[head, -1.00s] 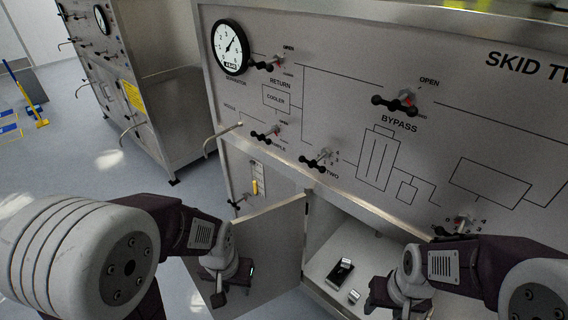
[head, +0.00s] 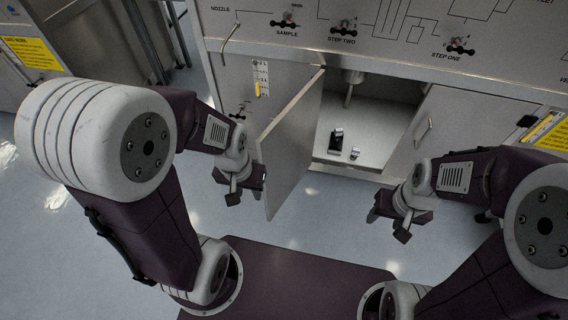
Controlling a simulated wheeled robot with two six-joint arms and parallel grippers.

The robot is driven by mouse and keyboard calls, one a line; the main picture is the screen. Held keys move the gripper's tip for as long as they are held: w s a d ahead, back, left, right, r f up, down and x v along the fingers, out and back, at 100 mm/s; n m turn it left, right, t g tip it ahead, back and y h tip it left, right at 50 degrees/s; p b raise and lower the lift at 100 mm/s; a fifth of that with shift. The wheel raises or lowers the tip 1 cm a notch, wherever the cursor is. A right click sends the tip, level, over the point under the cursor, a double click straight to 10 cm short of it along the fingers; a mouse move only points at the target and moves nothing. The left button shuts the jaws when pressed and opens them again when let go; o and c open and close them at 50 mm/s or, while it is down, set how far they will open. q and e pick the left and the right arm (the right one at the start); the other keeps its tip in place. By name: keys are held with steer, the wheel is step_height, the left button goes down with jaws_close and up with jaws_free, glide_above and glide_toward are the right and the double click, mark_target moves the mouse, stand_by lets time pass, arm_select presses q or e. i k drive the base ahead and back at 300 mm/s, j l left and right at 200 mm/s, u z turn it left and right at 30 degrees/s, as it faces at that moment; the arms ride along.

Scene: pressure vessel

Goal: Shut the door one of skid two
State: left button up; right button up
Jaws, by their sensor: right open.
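On skid two, a grey cabinet door (head: 291,146) stands swung open toward me, hinged at the left of its opening. Its outer face is turned to the left. My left gripper (head: 236,188) is to the left of the door, beside its outer face near the free edge; I cannot tell whether it touches, nor whether its jaws are open. My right gripper (head: 390,222) is open and empty, in front of the right side of the cabinet, apart from the door. No label on the door is readable.
Inside the open compartment (head: 375,120) are a black and silver item (head: 337,140) and a small metal piece (head: 354,153). A closed door with a handle (head: 423,132) is at right. Valve handles line the panel above. A bent pipe handle (head: 229,40) juts out upper left.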

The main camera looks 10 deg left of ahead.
mark_target(285, 147)
steer(key=j+z, duration=0.45)
steer(key=j, duration=0.5)
steer(key=j+z, duration=0.5)
steer(key=j, duration=0.5)
steer(key=i+j+z, duration=0.2)
steer(key=j, duration=0.2)
steer(key=j+z, duration=0.15)
steer(key=j, duration=0.2)
steer(key=i+j+z, duration=0.2)
steer(key=j, duration=0.2)
steer(key=k+j+u, duration=0.15)
steer(key=k+j, duration=0.3)
steer(key=i, duration=0.4)
